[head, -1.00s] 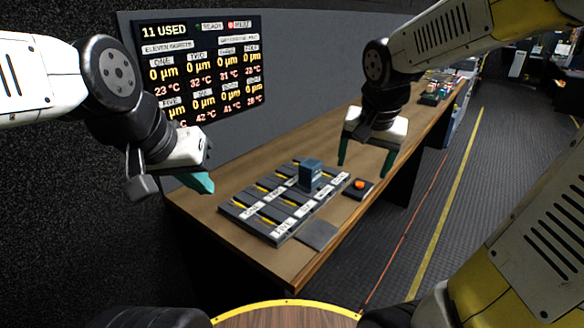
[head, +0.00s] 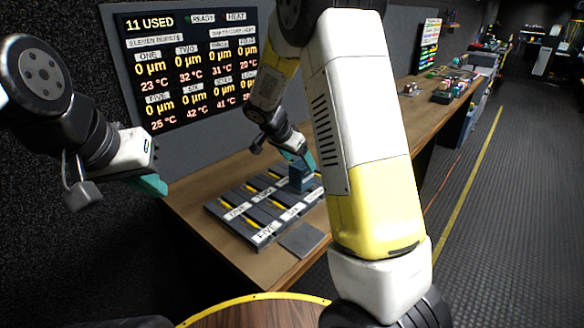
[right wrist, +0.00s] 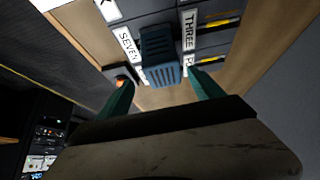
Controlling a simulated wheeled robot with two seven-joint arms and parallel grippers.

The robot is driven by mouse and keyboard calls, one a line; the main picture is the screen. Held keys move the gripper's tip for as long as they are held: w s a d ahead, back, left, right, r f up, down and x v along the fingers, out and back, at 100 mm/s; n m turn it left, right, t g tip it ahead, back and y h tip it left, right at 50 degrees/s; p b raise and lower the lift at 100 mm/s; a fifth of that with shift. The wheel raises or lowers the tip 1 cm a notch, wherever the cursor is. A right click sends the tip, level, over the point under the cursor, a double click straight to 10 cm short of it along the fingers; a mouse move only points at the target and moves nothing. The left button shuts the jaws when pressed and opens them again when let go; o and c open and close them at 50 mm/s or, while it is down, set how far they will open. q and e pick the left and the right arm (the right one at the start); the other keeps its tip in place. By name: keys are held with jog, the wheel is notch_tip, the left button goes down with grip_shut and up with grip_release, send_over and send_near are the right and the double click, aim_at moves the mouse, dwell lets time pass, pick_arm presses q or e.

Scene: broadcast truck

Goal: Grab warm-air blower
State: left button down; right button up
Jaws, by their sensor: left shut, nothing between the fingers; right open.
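The warm-air blower appears to be the blue-grey slatted box (head: 300,180) standing on the slotted tray (head: 262,238). In the right wrist view the blower (right wrist: 160,55) lies beyond my open fingertips, roughly between them, near the labels SEVEN and THREE. My right gripper (head: 302,160) is close above the blower, partly hidden by my own arm; it also shows in the right wrist view (right wrist: 160,92), with clear space between its teal fingers. My left gripper (head: 152,185) is shut and empty, left of the bench and away from the tray.
The wooden bench (head: 195,200) runs along the wall under a display board (head: 190,70). A flat grey pad (head: 302,240) lies by the tray's front. An orange button (right wrist: 121,83) sits near the blower. Other items stand farther along the bench; the floor at right is clear.

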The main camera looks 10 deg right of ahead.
jog(key=x, duration=0.7)
jog(key=shift+w+a+f, duration=0.1)
jog(key=shift+w+f, duration=0.2)
jog(key=shift+f, duration=0.05)
grip_shut()
